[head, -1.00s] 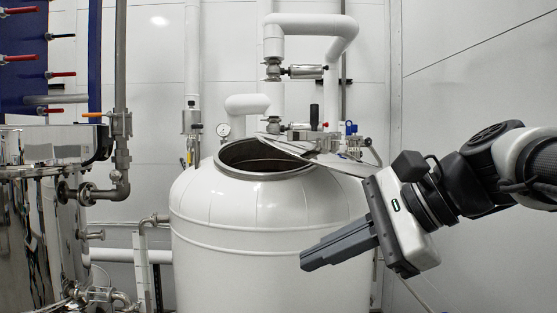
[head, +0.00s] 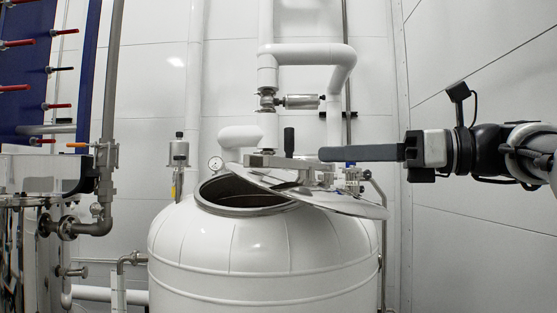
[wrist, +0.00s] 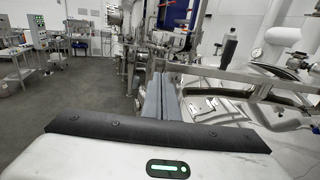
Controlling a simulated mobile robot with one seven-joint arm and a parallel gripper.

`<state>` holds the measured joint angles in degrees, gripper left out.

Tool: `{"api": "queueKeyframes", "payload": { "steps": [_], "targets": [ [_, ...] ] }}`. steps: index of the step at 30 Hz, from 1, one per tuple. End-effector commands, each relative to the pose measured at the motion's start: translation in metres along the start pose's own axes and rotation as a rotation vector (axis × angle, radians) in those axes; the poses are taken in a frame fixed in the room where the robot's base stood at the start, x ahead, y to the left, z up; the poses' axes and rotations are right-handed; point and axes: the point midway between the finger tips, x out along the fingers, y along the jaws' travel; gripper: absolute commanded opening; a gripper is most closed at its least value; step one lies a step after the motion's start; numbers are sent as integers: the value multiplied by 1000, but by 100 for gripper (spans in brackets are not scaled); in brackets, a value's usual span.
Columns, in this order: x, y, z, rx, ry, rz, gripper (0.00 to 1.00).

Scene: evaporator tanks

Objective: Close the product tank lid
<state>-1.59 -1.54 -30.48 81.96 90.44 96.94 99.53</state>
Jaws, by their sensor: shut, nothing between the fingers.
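The white product tank (head: 262,250) stands in the middle of the head view. Its round opening is partly uncovered at the left, with a dark inside. The shiny metal lid (head: 345,205) lies swung to the right and tilted, overhanging the tank's right side. A bar with a black upright handle (head: 289,141) runs over the lid; the handle also shows in the wrist view (wrist: 229,47). My gripper (head: 322,154) is shut and empty, pointing left above the lid in the head view, its tip right of the black handle. In the wrist view its closed fingers (wrist: 163,82) lie left of the lid (wrist: 235,120).
White pipes (head: 300,55) with a valve rise behind the tank. Metal piping (head: 108,160) and a steel vessel are at the left. The wrist view shows open floor (wrist: 85,95) at the left.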

Motion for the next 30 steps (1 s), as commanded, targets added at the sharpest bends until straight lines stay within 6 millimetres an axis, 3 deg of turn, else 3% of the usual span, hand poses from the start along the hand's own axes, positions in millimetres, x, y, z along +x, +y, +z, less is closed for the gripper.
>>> {"api": "queueKeyframes", "payload": {
  "steps": [9, 15, 21, 30],
  "targets": [
    [68, 1, -1, -2, 1, 4, 0],
    [103, 1, -1, -1, 2, 2, 0],
    [120, 1, -1, -2, 2, 0, 0],
    [122, 0, -1, -2, 2, -1, 0]
  ]
}}
